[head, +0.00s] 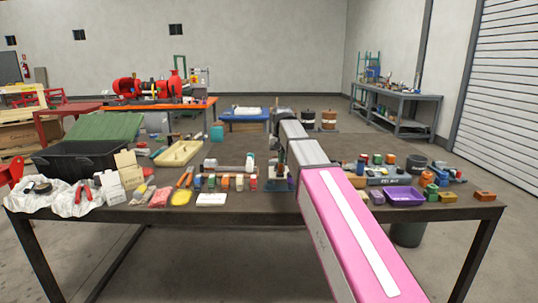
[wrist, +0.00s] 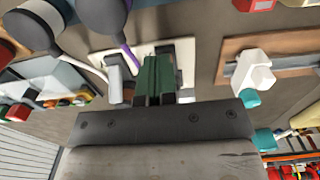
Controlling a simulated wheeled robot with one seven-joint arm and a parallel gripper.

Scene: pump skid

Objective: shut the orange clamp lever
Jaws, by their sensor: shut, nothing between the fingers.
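My gripper (wrist: 157,65) shows in the wrist view as dark green fingers close together, shut and empty. Behind them is a pale plate (wrist: 185,58). A grey upright peg (wrist: 115,84) stands just left of the fingers, and I cannot tell whether they touch. In the head view my gripper (head: 279,166) points down over the middle of the table, partly hidden by my arm. I cannot pick out the orange clamp lever with certainty in either view; it may be hidden behind my gripper or arm.
On the workbench (head: 150,210), orange-handled pliers (head: 184,178) and a row of small coloured blocks lie left of my gripper. A purple tray (head: 404,196) is to the right. In the wrist view a white fitting (wrist: 254,72) stands on a brown board.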

